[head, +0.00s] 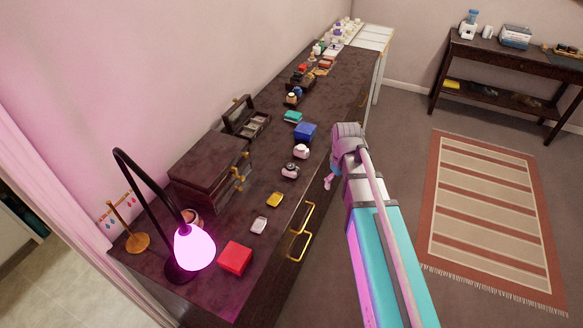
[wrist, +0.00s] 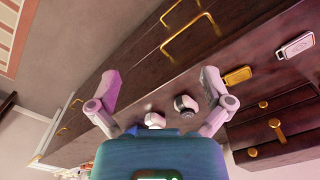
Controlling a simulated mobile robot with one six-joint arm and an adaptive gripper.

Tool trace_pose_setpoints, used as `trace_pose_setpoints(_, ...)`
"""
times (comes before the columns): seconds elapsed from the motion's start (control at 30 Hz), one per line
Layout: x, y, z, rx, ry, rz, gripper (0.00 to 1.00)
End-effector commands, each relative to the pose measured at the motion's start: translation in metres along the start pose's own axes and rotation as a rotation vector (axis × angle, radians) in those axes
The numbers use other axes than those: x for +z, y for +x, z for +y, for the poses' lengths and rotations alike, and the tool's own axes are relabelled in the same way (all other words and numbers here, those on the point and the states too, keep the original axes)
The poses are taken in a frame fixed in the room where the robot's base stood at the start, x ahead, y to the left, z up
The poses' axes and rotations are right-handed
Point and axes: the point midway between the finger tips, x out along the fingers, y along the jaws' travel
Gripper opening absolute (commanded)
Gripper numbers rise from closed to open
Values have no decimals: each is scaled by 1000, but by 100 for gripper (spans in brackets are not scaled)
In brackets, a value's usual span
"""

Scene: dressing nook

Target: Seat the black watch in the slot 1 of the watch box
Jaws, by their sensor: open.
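The black watch (head: 290,171) appears to be the dark-faced one on a pale cushion on the dresser top; it also shows in the wrist view (wrist: 186,105). A second, paler watch (head: 301,151) stands just behind it, and also shows in the wrist view (wrist: 154,120). The open watch box (head: 247,119) stands against the wall, lid raised, with pale compartments inside; I cannot tell which is slot 1. My gripper (head: 329,182) is to the right of the watches, past the dresser's front edge. In the wrist view its fingers (wrist: 160,76) are spread and empty.
A dark jewellery chest (head: 209,170) stands left of the watches. A gold item (head: 274,200), white item (head: 259,226), red box (head: 235,258) and lit lamp (head: 194,246) lie nearer. A blue box (head: 305,131) stands behind. Gold handles (head: 301,232) stick out of the dresser front.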

Motion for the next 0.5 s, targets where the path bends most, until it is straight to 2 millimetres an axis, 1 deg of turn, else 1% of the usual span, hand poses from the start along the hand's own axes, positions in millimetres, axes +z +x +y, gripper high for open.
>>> trace_pose_setpoints(0.03,-33,-9,0,0,-89,0,100)
trace_pose_setpoints(0.07,-46,-12,-2,0,-147,0,100)
trace_pose_setpoints(0.1,-64,-15,-6,0,-223,0,100)
trace_pose_setpoints(0.17,-91,-20,-12,0,-338,0,100)
trace_pose_setpoints(0.2,-108,-23,-17,0,-414,0,100)
trace_pose_setpoints(0.27,-133,-28,-24,0,-522,0,100)
trace_pose_setpoints(0.3,-148,-31,-30,0,-591,0,100)
trace_pose_setpoints(0.4,-181,-36,-42,0,-740,0,100)
trace_pose_setpoints(0.5,-204,-40,-53,0,-852,0,100)
